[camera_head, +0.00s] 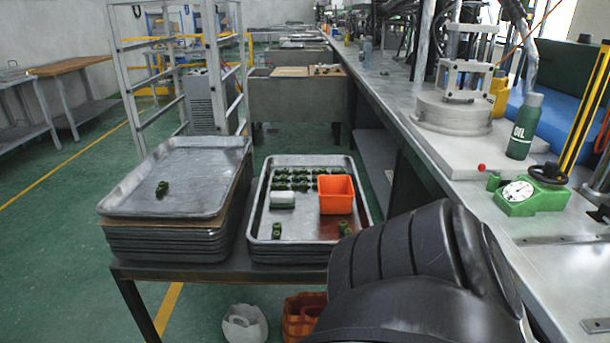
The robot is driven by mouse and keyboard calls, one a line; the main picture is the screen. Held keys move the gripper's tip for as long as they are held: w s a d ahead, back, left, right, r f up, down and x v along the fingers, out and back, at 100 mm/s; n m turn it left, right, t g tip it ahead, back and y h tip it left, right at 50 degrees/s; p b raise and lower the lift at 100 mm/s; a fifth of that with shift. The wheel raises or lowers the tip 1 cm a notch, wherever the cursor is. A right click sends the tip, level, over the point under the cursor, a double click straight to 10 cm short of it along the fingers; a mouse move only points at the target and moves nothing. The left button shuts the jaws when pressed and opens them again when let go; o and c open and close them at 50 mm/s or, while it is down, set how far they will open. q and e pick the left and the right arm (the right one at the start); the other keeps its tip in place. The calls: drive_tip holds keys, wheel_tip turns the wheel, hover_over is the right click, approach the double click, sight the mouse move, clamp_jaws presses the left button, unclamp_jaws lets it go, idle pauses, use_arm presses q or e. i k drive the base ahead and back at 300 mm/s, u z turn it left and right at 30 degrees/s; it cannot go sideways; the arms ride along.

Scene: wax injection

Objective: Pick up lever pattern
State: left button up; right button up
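Small dark green patterns, which look like the lever patterns, stand in rows (295,178) at the back of the right metal tray (300,222). Two more stand apart near its front edge, one at the left (276,231) and one at the right (343,228). Another small green pattern (162,189) lies alone on the left tray stack (205,172). Their exact shape is too small to tell. My black arm link fills the lower right and hides part of the bench. Neither gripper is in view.
An orange bin (336,194) and a white block (282,199) sit in the right tray. Both tray stacks rest on a dark table (190,270). On the bench at right are a green dial gauge (530,197), an oil bottle (524,128) and a clamp machine (455,110).

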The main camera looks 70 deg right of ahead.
sight(276, 226)
drive_tip(key=z, duration=1.75)
drive_tip(key=i, duration=1.5)
